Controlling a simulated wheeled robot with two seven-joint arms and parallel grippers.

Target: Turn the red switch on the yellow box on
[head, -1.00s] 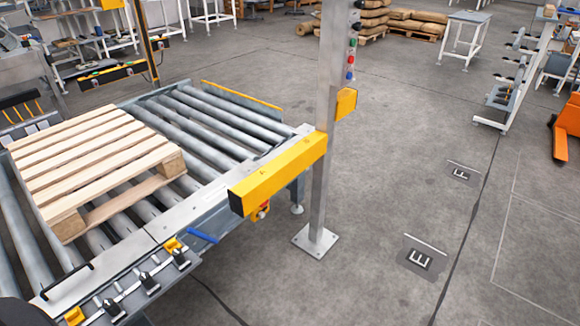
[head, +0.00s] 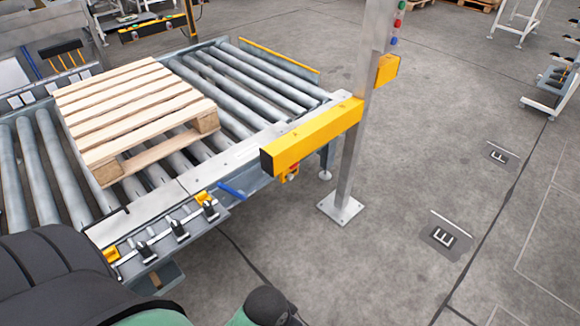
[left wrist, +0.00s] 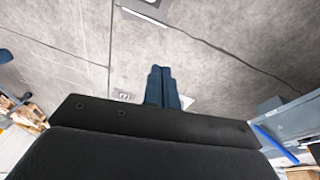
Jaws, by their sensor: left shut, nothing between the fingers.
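A small yellow box with a red part (head: 292,171) hangs under the long yellow beam at the conveyor's edge in the head view. It is too small to tell the switch's position. A larger yellow box (head: 386,70) sits on the side of the metal post, and I see no red switch on its visible face. My left gripper (left wrist: 163,72) shows in the left wrist view, its dark blue fingers shut and empty above the concrete floor. The fingers are apart from any box. My right gripper is not in view.
The long yellow beam (head: 315,135) reaches to the metal post (head: 352,160). A wooden pallet (head: 135,105) lies on the roller conveyor (head: 245,72). A blue lever (head: 232,191) sticks out from its edge. Open floor (head: 400,200) lies right of the post.

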